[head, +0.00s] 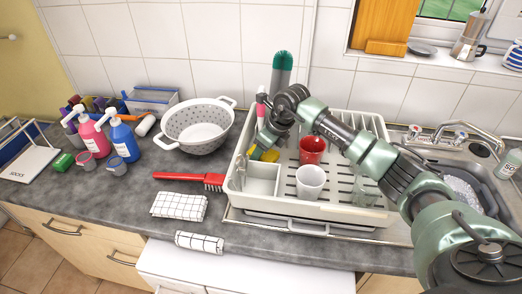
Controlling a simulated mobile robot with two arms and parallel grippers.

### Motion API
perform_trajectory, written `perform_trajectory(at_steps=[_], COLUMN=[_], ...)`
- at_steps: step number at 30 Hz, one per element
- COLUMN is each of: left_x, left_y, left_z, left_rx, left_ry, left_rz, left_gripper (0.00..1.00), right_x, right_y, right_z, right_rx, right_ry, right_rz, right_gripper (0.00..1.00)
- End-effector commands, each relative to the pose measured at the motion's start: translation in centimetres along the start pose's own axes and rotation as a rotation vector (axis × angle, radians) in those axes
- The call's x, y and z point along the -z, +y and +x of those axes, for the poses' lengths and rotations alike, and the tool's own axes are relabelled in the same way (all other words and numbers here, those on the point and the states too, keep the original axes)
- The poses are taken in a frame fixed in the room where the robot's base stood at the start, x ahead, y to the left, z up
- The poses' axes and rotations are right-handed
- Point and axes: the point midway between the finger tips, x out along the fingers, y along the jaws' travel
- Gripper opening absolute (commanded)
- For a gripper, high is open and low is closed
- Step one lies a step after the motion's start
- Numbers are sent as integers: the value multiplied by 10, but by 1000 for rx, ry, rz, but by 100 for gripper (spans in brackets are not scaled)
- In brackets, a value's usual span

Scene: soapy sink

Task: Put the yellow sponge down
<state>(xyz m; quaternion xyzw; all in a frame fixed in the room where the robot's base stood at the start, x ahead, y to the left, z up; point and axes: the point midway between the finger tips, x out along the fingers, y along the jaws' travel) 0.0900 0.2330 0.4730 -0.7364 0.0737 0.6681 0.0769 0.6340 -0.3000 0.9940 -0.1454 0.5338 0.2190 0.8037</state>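The yellow sponge (270,155) shows as a small yellow patch at the back left of the white dish rack (345,222), just behind a white open-topped holder (262,181). My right arm reaches in from the right, across the rack. My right gripper (257,149) points down at the sponge, with its fingertips at or against it. The hand hides much of the sponge and the fingers, so I cannot tell whether the fingers are closed on it or whether it rests on something. My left gripper is not in view.
A red mug (312,149) and a white cup (310,183) stand in the rack. A colander (197,125), red brush (190,177) and checked cloth (179,205) lie left of it. The sink (470,185) is at right. Bare counter (110,200) is at left.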

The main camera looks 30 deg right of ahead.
Motion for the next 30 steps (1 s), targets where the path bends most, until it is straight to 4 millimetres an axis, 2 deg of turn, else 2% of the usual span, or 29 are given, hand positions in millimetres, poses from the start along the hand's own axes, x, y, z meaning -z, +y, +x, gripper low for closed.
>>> perform_trajectory(at_steps=[4,5,6,7,18,20,23,30], left_x=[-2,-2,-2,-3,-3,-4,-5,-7], left_y=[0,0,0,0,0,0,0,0], left_z=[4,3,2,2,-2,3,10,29], left_rx=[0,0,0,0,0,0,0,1], left_ry=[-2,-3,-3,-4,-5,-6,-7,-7], left_rz=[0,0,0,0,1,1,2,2], left_gripper=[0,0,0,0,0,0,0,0], right_x=[2,1,1,1,-1,0,1,1], right_y=[0,0,0,0,0,-1,-2,-2], right_z=[4,2,2,2,-2,-5,-20,-73], right_rx=[0,0,0,0,0,2,4,6], right_ry=[0,0,0,0,0,-1,-2,-4], right_rz=[0,0,0,0,0,-1,-1,-1], right_gripper=[21,59,70,75,75,75,75,75])
